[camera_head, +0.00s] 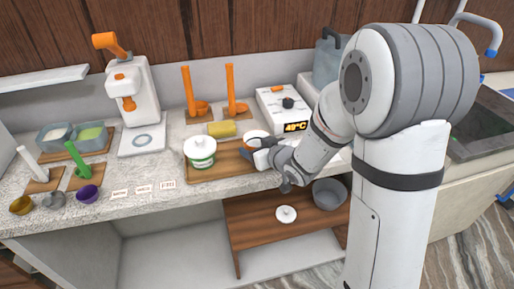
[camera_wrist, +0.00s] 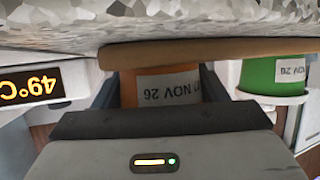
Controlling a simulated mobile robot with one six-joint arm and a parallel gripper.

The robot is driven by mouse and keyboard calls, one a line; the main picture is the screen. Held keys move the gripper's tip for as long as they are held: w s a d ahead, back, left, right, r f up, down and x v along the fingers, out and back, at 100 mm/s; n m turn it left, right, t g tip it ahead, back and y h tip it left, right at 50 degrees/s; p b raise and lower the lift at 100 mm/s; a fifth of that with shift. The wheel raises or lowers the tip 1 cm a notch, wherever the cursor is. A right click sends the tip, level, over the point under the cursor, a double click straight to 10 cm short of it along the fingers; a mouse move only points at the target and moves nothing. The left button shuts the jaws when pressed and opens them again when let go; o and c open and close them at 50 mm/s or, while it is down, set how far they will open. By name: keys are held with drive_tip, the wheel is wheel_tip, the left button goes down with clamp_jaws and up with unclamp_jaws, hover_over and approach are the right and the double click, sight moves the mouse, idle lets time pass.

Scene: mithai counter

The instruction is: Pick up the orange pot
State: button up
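The orange pot (camera_head: 255,136) stands on the wooden tray (camera_head: 222,172) on the counter, with a white top showing in the head view. In the wrist view, which is upside down, the orange pot (camera_wrist: 147,92) shows its orange side and a white date label. My gripper (camera_head: 262,149) is at the pot's near right side, and in the wrist view my gripper (camera_wrist: 163,95) has a dark finger on each side of the pot. Whether the fingers press on it cannot be told. Its lower part is hidden in the head view.
A grey bowl (camera_head: 329,193) is on the lower shelf.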

drive_tip(key=c, duration=0.5)
drive_tip(key=shift+o, duration=0.2)
drive_tip(key=shift+r, duration=0.15)
